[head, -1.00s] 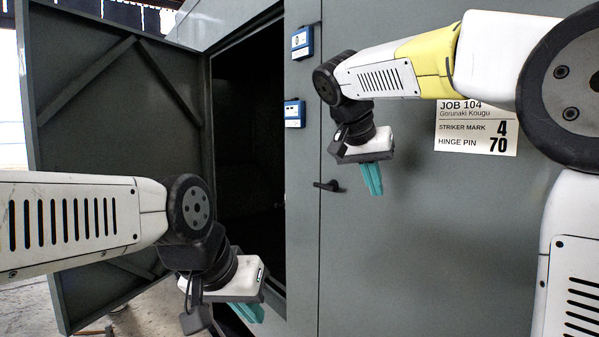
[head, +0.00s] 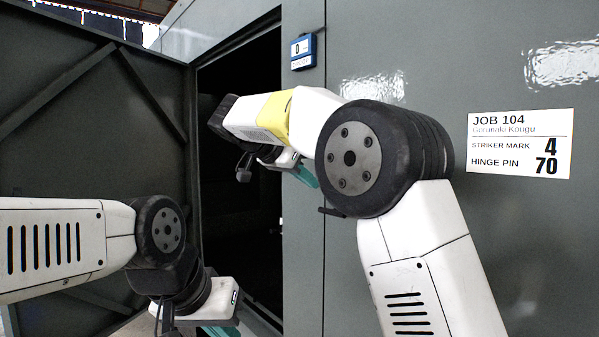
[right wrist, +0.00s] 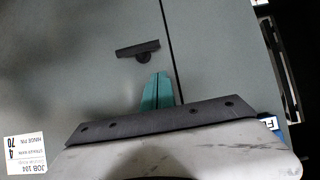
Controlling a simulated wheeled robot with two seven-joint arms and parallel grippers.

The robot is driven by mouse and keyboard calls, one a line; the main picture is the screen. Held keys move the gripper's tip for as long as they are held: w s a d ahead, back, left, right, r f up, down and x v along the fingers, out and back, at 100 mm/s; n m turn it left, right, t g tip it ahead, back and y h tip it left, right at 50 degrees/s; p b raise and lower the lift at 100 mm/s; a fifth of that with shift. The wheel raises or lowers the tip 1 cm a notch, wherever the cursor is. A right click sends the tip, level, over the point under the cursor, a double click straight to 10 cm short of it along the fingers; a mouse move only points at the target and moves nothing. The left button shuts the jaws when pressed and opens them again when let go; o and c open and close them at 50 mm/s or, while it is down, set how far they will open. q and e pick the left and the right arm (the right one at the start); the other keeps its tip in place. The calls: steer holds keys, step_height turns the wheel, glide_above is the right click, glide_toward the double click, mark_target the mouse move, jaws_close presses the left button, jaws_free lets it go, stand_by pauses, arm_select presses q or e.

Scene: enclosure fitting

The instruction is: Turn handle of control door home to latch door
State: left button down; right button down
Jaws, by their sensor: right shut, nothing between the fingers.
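The black door handle (right wrist: 138,50) lies roughly crosswise on the grey door panel (right wrist: 90,30), beside the dark seam, in the right wrist view. In the head view only its end (head: 330,211) shows; my right arm hides the rest. The door panel (head: 440,80) looks flush with the frame. My right gripper (head: 306,176) is shut and empty, with teal fingers. In the right wrist view its fingertips (right wrist: 158,76) are a little below the handle, apparently apart from it. My left gripper (head: 222,331) is low at the left, its fingertips cut off by the picture edge.
A white job sign (head: 520,144) is on the door to the right. A blue box (head: 303,51) is fixed to the post beside the seam. A dark opening (head: 240,80) lies left of the post, with another braced door (head: 90,110) swung open at far left.

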steer(key=shift+w+d+f, duration=0.3)
steer(key=shift+f, duration=0.55)
steer(key=shift+w+d+f, duration=0.25)
steer(key=shift+d+f, duration=0.05)
steer(key=shift+f, duration=0.55)
steer(key=shift+w+d+f, duration=0.3)
steer(key=shift+f, duration=0.55)
